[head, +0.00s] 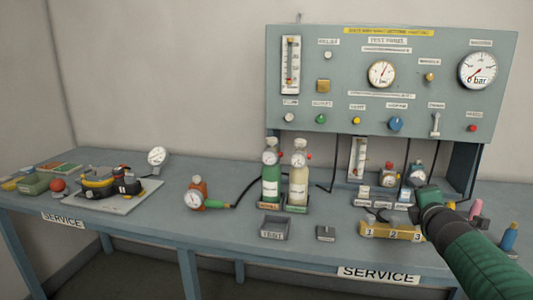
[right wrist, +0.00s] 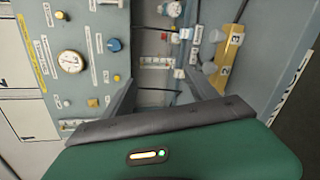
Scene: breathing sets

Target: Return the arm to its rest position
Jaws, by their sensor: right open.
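My right arm (head: 470,245) reaches in from the lower right over the right end of the blue-grey bench (head: 325,238). Its green right gripper (head: 426,196) is near the yellow block numbered 1, 2, 3 (head: 392,232), in front of the test panel (head: 393,85). In the right wrist view, the two dark fingers of the right gripper (right wrist: 163,88) stand apart with nothing held between them. The yellow block (right wrist: 229,55) is to the right of the fingers there, apart from them. In the head view the fingertips are hard to make out. My left gripper is not in view.
A green bottle (head: 271,180) and a cream bottle (head: 299,182) with gauges stand mid-bench.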

